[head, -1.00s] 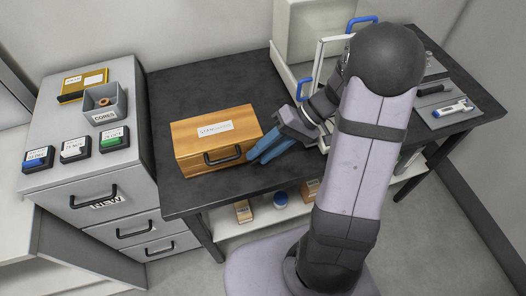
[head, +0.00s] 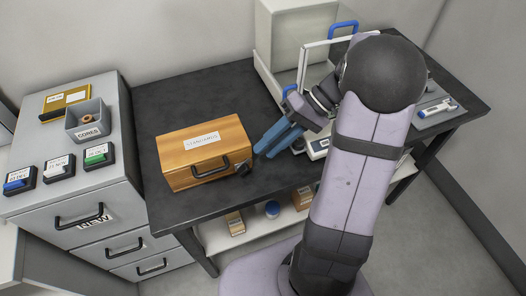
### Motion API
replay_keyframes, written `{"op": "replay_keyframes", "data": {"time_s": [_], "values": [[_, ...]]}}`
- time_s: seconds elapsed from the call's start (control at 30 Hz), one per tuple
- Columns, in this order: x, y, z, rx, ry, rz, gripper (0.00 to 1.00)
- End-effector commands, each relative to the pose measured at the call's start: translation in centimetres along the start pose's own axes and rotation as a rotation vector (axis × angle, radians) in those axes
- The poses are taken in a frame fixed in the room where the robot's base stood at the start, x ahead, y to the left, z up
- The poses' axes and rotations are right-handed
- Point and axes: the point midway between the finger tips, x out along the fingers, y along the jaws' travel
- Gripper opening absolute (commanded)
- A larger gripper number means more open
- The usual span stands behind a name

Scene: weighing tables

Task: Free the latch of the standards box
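The standards box (head: 180,165) is a shut wooden case with a white label reading STANDARDS. It stands on the black table, with a black handle (head: 211,168) on its front. A small dark part, perhaps the latch (head: 243,169), shows at the right end of its front. My gripper (head: 266,152) has blue fingers and is just right of the box, pointing toward its right front corner. A narrow gap shows between fingertips and box. The two fingers lie nearly in line in this view, so their opening is hard to judge. No held object is visible.
A balance with a clear draft shield (head: 283,45) stands behind my arm. A grey cabinet (head: 100,190) at left bears a CORKS bin (head: 88,122) and several labelled blocks. The black table (head: 190,95) is clear behind the box. A pipette (head: 437,107) lies at right.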

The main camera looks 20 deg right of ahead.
Motion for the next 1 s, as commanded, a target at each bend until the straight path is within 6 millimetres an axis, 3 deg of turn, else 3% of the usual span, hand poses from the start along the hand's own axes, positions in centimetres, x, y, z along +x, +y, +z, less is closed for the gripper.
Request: {"op": "replay_keyframes", "data": {"time_s": [0.47, 0.67, 0.83, 1.0], "values": [[-0.9, -0.1, 0.1, 0.008, 0.009, 0.001, 0.3], [-4.6, 0.5, 0.9, 0.095, 0.073, -0.016, 0.3], [-7.9, 3.1, 4.3, 0.313, 0.137, -0.137, 0.3], [-8.2, 4.7, 9.0, 0.546, 0.188, -0.338, 0.3]]}}
